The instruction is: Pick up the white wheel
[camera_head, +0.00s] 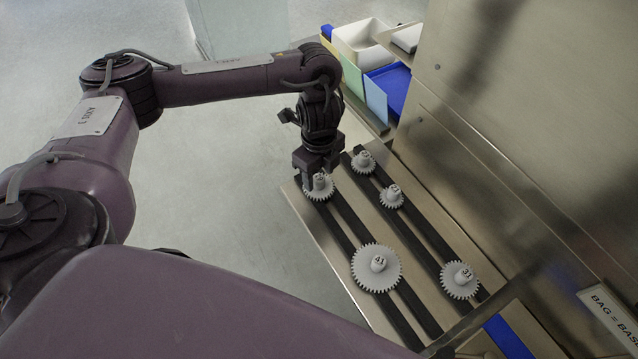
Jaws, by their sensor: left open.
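Several white toothed wheels stand on two dark rails. One small white wheel (319,189) is at the far end of the left rail. My left gripper (314,173) is open right at this wheel, with its fingers pointing down close to the numbered hub; I cannot tell whether they touch it. Two more small white wheels, one farther back (363,163) and one nearer (392,197), are on the right rail. A large white wheel marked 41 (377,269) is on the left rail. A white wheel marked 31 (459,281) is at the near end of the right rail. My right gripper is not in view.
The rails lie on a metal table (335,245) beside a tall steel machine wall (540,130) on the right. Blue (392,88) and white (362,38) bins stand behind. A blue strip (508,337) is at the near right. Open floor lies to the left.

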